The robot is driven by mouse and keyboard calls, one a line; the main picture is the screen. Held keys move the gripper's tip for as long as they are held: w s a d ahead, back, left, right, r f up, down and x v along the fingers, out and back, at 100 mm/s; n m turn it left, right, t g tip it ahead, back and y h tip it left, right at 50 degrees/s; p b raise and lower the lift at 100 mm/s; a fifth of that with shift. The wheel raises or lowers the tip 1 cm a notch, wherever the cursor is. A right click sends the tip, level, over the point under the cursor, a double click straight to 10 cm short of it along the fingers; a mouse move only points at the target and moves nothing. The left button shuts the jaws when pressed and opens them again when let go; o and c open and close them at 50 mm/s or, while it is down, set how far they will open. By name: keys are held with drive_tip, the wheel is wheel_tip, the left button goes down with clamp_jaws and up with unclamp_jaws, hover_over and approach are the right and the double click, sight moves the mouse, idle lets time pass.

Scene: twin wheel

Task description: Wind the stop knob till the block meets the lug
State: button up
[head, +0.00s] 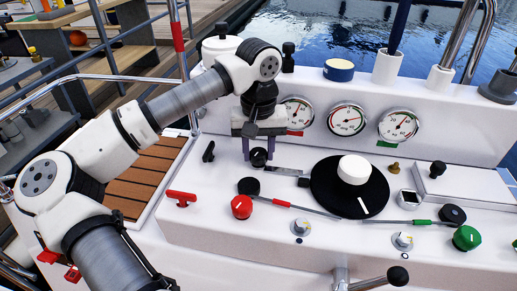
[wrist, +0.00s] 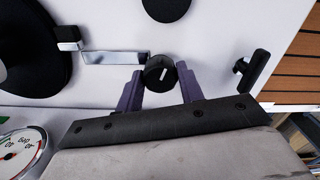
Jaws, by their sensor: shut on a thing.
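The stop knob (head: 258,157) is small, round and black, on the white console left of the big black disc (head: 330,197). In the wrist view the knob (wrist: 160,73) shows a short white mark, tilted slightly from upright. My gripper (wrist: 161,76) has its purple fingers on either side of the knob, shut on it. A silver strip (wrist: 115,57) runs from the knob toward the disc. At its far end sits a small dark block (wrist: 68,34) with a pale face, close by the disc's rim. I cannot tell block from lug there, or whether they touch.
Three gauges (head: 346,119) stand behind the disc. A red knob (head: 241,206) and a lever lie in front, a green knob (head: 466,238) at right. A black T-handle (wrist: 252,69) stands near my gripper. A red T-handle (head: 181,198) is at the console's left.

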sight(259, 152)
idle(0.4)
drive_tip(key=o, duration=1)
drive_tip(key=shift+r, duration=0.1)
wheel_tip(259, 152, up, 14)
drive_tip(key=shift+f+p, duration=0.15)
drive_tip(key=shift+p, duration=0.85)
